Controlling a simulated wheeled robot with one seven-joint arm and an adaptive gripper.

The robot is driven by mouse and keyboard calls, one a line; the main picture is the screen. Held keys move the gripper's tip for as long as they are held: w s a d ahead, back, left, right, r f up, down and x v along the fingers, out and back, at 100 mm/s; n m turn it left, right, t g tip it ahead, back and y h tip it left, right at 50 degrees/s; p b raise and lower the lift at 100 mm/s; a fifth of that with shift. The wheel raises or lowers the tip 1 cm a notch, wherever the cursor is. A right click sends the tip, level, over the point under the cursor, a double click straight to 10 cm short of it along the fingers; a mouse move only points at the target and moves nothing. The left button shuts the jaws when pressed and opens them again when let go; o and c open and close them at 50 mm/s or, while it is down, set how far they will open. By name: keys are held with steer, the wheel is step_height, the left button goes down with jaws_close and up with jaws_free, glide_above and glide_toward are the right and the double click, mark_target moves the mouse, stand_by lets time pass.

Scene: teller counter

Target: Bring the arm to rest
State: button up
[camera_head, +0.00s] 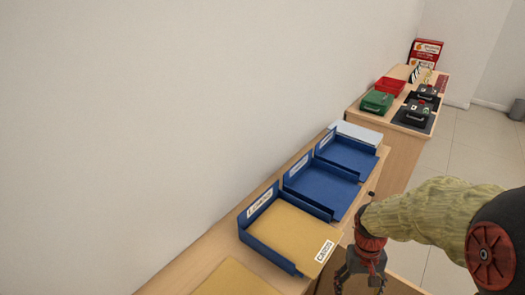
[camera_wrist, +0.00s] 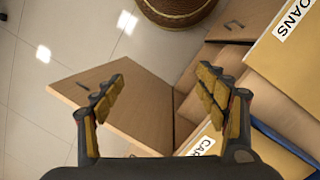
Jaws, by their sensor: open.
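My gripper (camera_head: 362,274) hangs at the lower right in the head view, in front of the counter's edge. My arm (camera_head: 430,214) reaches in from the right in a yellowish sleeve. In the wrist view my gripper (camera_wrist: 168,105) has its two padded fingers spread wide with nothing between them. Below the fingers show an open cabinet door (camera_wrist: 130,100) and the tiled floor (camera_wrist: 40,90). No object is held.
Blue trays (camera_head: 322,184) line the counter; the nearest holds a tan folder (camera_head: 295,232) labelled CARDS. Another tan folder (camera_head: 232,280) lies nearer. A farther counter (camera_head: 400,155) carries green and red boxes and dark devices. A woven basket (camera_wrist: 175,10) stands on the floor.

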steer(key=s+a+r+t, duration=0.2)
steer(key=r, duration=0.5)
steer(key=s+a+r+t, duration=0.2)
steer(key=s+a+r, duration=0.1)
steer(key=r, duration=0.5)
steer(key=s+a+r+t+p, duration=0.1)
steer(key=s+a+r+t, duration=0.1)
steer(key=r, duration=0.5)
steer(key=shift+s+a+r+n+t+y, duration=0.15)
steer(key=shift+s+a+n+t+y, duration=0.2)
steer(key=shift+s+t, duration=0.2)
steer(key=shift+s+a+r, duration=0.1)
steer(key=shift+a+r, duration=0.05)
steer(key=shift+r, duration=0.35)
